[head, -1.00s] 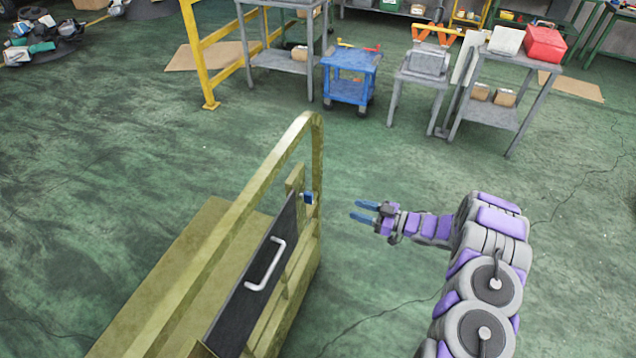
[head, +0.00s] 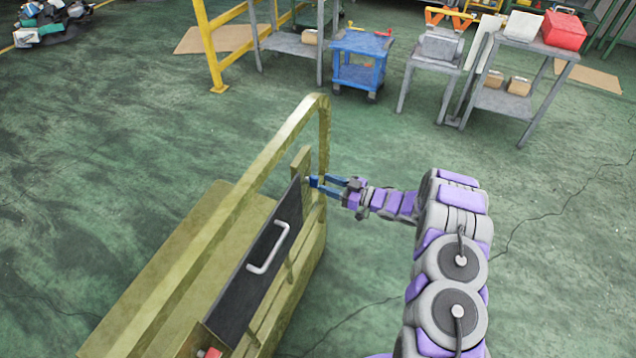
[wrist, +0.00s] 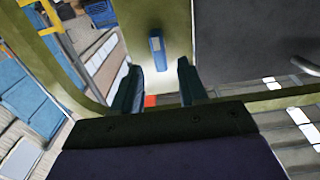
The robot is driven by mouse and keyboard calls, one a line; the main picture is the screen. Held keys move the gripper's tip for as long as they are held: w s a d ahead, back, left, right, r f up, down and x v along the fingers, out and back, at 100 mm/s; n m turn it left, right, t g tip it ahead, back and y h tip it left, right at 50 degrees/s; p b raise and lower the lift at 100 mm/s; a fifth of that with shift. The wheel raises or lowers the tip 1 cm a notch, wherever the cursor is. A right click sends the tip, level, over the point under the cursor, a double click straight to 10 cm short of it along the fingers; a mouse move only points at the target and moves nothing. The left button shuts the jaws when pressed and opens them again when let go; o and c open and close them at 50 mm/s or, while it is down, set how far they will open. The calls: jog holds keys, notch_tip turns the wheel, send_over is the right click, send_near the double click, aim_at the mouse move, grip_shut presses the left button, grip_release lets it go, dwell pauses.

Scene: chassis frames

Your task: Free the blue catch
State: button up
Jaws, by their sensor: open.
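The blue catch (head: 313,181) is a small blue block on the yellow frame, at the far upper end of the black panel (head: 262,285). In the wrist view the blue catch (wrist: 157,45) stands upright on the yellow post, with the panel (wrist: 240,35) to its right. My gripper (head: 322,185) is open with its blue fingers pointing at the catch from the right. In the wrist view my gripper (wrist: 158,70) has one fingertip on each side below the catch, with nothing held. Whether the fingers touch it I cannot tell.
The panel carries a pale handle (head: 268,248). The yellow frame's top rail (head: 240,180) runs along behind the panel. A red part (head: 209,353) shows at the near end. A blue cart (head: 360,75) and grey tables stand farther back. Green floor is clear on the right.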

aim_at(318, 181)
jog(key=shift+x, duration=2.2)
jog(key=shift+s+d, duration=0.15)
jog(key=shift+d, duration=0.45)
jog(key=c, duration=0.5)
jog(key=shift+r, duration=0.1)
grip_shut()
jog(key=shift+a, duration=0.2)
